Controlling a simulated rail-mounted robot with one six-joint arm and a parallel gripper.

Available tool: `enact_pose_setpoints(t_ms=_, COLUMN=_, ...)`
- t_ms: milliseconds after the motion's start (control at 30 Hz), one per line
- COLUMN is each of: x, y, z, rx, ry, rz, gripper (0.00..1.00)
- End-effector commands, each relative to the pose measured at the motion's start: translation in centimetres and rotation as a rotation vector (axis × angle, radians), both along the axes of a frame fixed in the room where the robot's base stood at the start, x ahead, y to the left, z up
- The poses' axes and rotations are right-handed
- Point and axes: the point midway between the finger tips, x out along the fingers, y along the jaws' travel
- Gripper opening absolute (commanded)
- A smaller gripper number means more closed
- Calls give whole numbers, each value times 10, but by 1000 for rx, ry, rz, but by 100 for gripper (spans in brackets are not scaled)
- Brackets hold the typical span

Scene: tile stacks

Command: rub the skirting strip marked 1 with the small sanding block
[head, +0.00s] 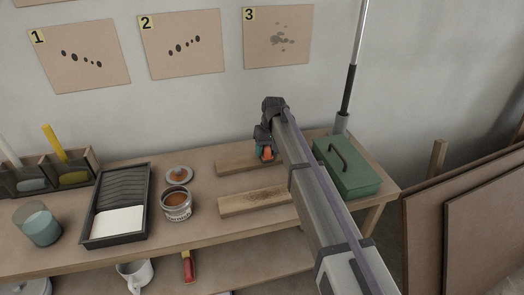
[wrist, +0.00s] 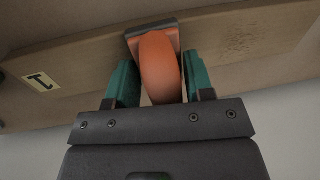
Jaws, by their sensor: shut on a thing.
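The sanding block has an orange grip and a dark grey base. My gripper (head: 266,147) is shut on the sanding block (head: 267,154), with a green finger on each side of its orange grip. The wrist view shows my gripper (wrist: 161,80) and the sanding block (wrist: 160,65) over a wooden strip (wrist: 85,62) with a "1" label (wrist: 40,82) near its left end. The base appears to rest on the strip; exact contact is hard to tell. In the head view this looks like the back strip (head: 235,161), partly hidden by my arm.
A second wooden strip (head: 250,200) lies in front on the bench. A varnish tin (head: 176,207), its lid (head: 178,174) and a black paint tray (head: 145,185) stand left. A green toolbox (head: 350,175) stands right. Numbered cards, including card 1 (head: 78,57), hang on the wall.

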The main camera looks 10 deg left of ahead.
Motion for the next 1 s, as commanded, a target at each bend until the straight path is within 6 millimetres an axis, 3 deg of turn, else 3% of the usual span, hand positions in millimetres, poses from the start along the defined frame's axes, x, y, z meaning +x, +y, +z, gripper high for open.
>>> enact_pose_setpoints(t_ms=433, x=18, y=-31, z=2, rx=-1, ry=0, rz=-2, gripper=26)
enact_pose_setpoints(t_ms=1000, x=0, y=1, z=0, rx=1, ry=-1, rz=0, gripper=26)
